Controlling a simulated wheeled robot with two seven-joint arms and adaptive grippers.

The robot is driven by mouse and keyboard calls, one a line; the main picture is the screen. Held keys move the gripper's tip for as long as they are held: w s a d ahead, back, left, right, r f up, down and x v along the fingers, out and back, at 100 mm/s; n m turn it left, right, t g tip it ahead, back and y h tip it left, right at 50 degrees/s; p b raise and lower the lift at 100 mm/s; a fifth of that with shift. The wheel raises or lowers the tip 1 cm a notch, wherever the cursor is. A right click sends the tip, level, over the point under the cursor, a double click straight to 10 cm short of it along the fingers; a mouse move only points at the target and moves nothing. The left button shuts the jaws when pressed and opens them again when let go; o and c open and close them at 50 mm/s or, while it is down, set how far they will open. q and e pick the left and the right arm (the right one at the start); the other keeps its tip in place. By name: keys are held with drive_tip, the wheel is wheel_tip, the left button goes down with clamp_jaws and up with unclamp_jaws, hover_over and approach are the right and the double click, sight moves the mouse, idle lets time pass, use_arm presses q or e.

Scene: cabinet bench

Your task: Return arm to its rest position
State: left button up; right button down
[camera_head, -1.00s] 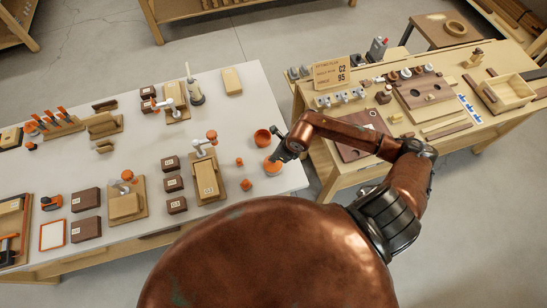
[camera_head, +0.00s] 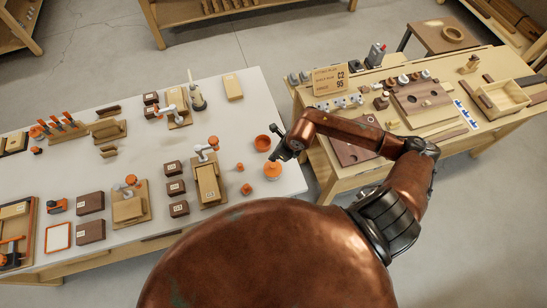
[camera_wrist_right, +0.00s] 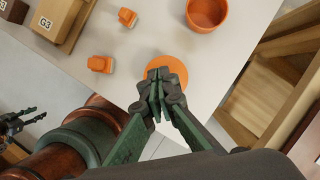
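My right arm reaches over the right end of the white bench (camera_head: 235,205) in the head view. Its gripper (camera_head: 276,156) is just above and beside an orange round piece (camera_head: 272,171). In the right wrist view the right gripper's fingers (camera_wrist_right: 158,100) are together, with nothing seen held between them. The orange piece (camera_wrist_right: 168,66) shows behind the fingertips and is partly hidden by them. My left arm is not in the head view. A dark gripper-like part (camera_wrist_right: 15,125) shows at the left edge of the wrist view; its finger state is unclear.
An orange bowl (camera_head: 262,143) and two small orange pieces (camera_head: 246,189) stand near the gripper. Wooden fixtures and brown blocks fill the bench to the left. A wooden table (camera_head: 335,180) with a sign (camera_head: 328,79) stands right, beyond a floor gap.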

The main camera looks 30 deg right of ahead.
drive_tip(key=shift+r, duration=0.65)
